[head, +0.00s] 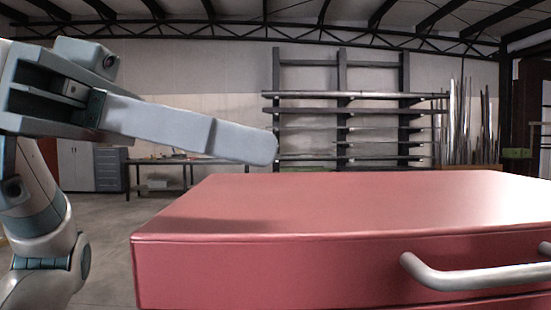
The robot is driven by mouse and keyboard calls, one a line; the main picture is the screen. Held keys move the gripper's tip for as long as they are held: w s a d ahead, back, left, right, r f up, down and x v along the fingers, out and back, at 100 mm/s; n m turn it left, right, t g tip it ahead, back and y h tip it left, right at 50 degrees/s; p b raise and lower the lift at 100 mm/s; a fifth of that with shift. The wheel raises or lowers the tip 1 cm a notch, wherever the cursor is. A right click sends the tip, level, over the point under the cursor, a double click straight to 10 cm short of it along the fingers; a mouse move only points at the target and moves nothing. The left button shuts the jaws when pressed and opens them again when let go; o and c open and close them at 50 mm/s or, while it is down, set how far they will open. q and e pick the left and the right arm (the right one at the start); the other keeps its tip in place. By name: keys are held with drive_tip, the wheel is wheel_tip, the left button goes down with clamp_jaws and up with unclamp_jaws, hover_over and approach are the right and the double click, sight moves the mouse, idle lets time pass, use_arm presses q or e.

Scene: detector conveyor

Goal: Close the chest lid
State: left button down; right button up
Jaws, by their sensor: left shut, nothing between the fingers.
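A red chest (230,275) fills the lower right of the head view. Its flat red lid (350,205) lies level on top, and no open gap shows along the front edge. A light metal handle (470,278) sticks out from the front at the right. My left gripper (262,148) is shut and empty. It points to the right, above and behind the chest's left part in the picture, and appears apart from the lid. The chest's right side and lower part are cut off by the frame. My right gripper is not in view.
A dark shelf rack (340,98) with metal stock stands at the back wall. A workbench (165,162) and grey cabinets (76,166) stand at the back left. Bare floor (112,240) shows left of the chest. The space above the lid is clear at the right.

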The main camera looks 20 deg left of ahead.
sight(148, 233)
use_arm(q)
drive_tip(key=v, duration=0.6)
drive_tip(key=shift+s+d, duration=0.1)
drive_tip(key=shift+s, duration=0.2)
drive_tip(key=shift+a+r, duration=0.2)
drive_tip(key=shift+a, duration=0.35)
drive_tip(key=shift+s+a+r, duration=0.1)
drive_tip(key=shift+s+a, duration=0.15)
drive_tip(key=shift+a, duration=0.1)
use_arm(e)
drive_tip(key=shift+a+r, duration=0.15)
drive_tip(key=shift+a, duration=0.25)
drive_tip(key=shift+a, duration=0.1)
